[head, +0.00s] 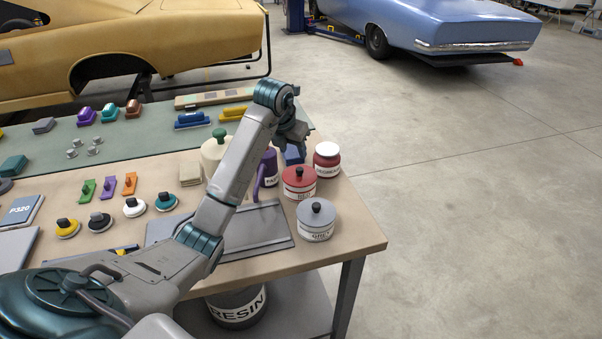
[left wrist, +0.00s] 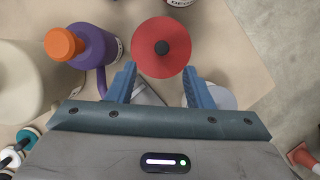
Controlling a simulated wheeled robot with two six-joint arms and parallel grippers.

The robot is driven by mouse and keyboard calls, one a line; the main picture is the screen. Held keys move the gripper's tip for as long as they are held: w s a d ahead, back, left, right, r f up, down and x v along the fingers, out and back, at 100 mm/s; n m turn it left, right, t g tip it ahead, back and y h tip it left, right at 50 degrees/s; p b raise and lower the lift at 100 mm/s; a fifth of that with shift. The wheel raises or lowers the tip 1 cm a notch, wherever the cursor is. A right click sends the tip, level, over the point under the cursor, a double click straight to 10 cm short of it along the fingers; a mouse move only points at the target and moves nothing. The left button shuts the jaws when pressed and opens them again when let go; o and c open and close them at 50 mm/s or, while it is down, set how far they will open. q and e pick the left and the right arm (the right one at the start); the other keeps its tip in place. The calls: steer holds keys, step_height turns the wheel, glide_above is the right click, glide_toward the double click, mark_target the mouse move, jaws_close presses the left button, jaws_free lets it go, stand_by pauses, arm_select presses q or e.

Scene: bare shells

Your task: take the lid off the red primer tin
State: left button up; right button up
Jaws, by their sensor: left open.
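The red primer tin (head: 299,187) stands near the right end of the bench with its red lid on, a dark knob in the middle. In the left wrist view the red lid (left wrist: 175,62) is seen from above, its dark knob just beyond the fingertips, above centre. My left gripper (head: 293,152) is open and empty, pointing down above and just behind the tin. In the left wrist view its blue fingers (left wrist: 161,76) are spread wide on either side of the lid's near edge, with nothing between them held. My right gripper is not in view.
A grey tin (head: 316,222) stands in front of the red one, and a white-capped red jar (head: 327,161) behind it. A purple bottle (head: 268,167) and a cream jug (head: 213,154) crowd the left side. The bench's right edge (head: 365,215) is close.

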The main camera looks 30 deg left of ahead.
mark_target(299, 169)
arm_select(q)
steer(key=x, duration=0.3)
steer(key=shift+f+p, duration=0.2)
steer(key=shift+p, duration=0.1)
steer(key=shift+w+d+f+p, duration=0.1)
steer(key=shift+w+f+p, duration=0.2)
steer(key=shift+f+p, duration=0.25)
steer(key=p+x, duration=0.1)
steer(key=x, duration=0.2)
steer(key=shift+f, duration=0.3)
steer(key=shift+w+f, duration=0.15)
steer(key=shift+f, duration=0.1)
